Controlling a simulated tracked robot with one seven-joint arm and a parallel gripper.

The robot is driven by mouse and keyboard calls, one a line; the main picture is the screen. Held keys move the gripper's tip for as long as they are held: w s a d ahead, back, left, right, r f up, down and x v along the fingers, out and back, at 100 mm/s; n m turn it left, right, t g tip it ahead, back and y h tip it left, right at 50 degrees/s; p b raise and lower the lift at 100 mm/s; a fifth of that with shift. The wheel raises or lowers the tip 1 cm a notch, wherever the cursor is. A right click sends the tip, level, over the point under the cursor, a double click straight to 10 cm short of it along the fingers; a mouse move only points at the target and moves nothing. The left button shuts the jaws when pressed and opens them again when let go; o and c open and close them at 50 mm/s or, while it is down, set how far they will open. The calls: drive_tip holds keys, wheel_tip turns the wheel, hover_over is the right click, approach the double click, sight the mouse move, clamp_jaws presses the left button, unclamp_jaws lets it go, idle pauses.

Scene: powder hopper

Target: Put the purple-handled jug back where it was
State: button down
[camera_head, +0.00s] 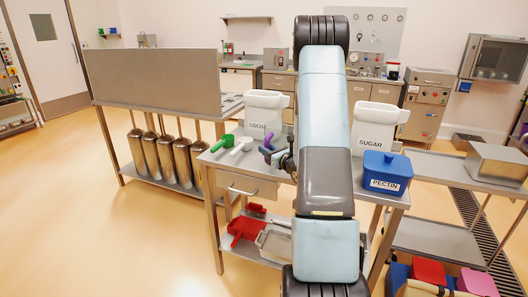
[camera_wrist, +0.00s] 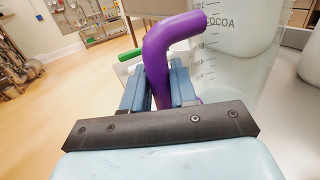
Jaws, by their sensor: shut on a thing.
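The purple-handled jug shows in the wrist view as a clear body with graduation marks (camera_wrist: 218,75) and a bent purple handle (camera_wrist: 172,38). My gripper (camera_wrist: 160,85) is shut on this handle. In the head view only a bit of the purple handle (camera_head: 265,151) shows beside my gripper (camera_head: 280,157), left of my arm. The jug's body is mostly hidden behind my arm there. I cannot tell whether its base touches the table.
On the steel table (camera_head: 228,172) stand a white COCOA bin (camera_head: 265,108), a white SUGAR bin (camera_head: 376,125) and a blue PECTIN tub (camera_head: 387,170). A green scoop (camera_head: 223,143) and a white scoop (camera_head: 242,145) lie at its left. Red scoops (camera_head: 245,230) lie on the lower shelf.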

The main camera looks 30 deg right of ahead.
drive_tip(key=c, duration=0.9)
unclamp_jaws()
drive_tip(key=shift+f, duration=0.1)
